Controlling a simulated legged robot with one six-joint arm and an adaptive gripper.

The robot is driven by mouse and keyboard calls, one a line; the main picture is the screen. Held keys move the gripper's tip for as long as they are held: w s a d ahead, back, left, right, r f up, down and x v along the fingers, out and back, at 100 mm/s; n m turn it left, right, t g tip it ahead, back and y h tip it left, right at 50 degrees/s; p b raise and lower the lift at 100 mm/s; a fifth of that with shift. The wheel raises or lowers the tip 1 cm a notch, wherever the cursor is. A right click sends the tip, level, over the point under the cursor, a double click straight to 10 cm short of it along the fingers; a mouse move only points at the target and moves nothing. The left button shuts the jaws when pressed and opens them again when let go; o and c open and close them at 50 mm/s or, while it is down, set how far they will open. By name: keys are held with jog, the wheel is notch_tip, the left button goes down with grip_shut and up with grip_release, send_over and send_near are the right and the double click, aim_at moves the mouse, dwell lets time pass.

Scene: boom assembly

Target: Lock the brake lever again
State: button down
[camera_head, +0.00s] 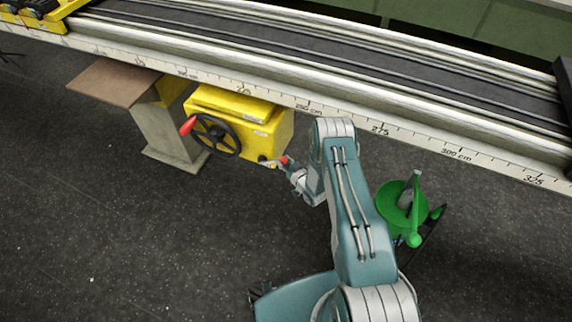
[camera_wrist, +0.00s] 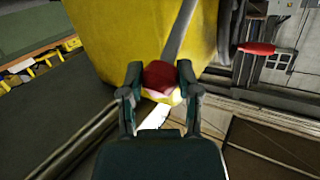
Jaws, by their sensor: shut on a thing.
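The brake lever shows in the wrist view as a grey rod with a red knob (camera_wrist: 160,75), in front of the yellow box (camera_wrist: 105,35). My gripper (camera_wrist: 159,78) has its two fingers on either side of the red knob and is shut on it. In the head view the yellow box (camera_head: 270,128) hangs under the rail. My gripper (camera_head: 284,162) is at the box's lower right, with a bit of red at its tip. The rod is mostly hidden there.
A black handwheel with a red handle (camera_head: 187,125) is on the box's front, left of my gripper. The long rail with a scale (camera_head: 440,152) runs above. A green reel-like device (camera_head: 402,207) stands right of my arm. The dark floor (camera_head: 130,240) at left is clear.

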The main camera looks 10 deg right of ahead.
jog(key=shift+w+a+r+n+g+h, duration=0.35)
jog(key=shift+a+r+g, duration=0.1)
jog(key=shift+r, duration=0.2)
jog(key=shift+w+a+r+n+g+h, duration=0.25)
jog(key=shift+w+a+r+g, duration=0.15)
jog(key=shift+r, duration=0.2)
jog(key=shift+w+a+r+n+g+h, duration=0.5)
jog(key=shift+w+a+r+g+h, duration=0.2)
jog(key=shift+a+g, duration=0.25)
jog(key=shift+c, duration=1.5)
grip_release()
jog(key=shift+s+d, duration=0.1)
jog(key=shift+s, duration=0.05)
jog(key=v, duration=1.1)
jog(key=shift+s+r, duration=0.2)
jog(key=shift+s, duration=0.1)
jog(key=shift+d, duration=0.1)
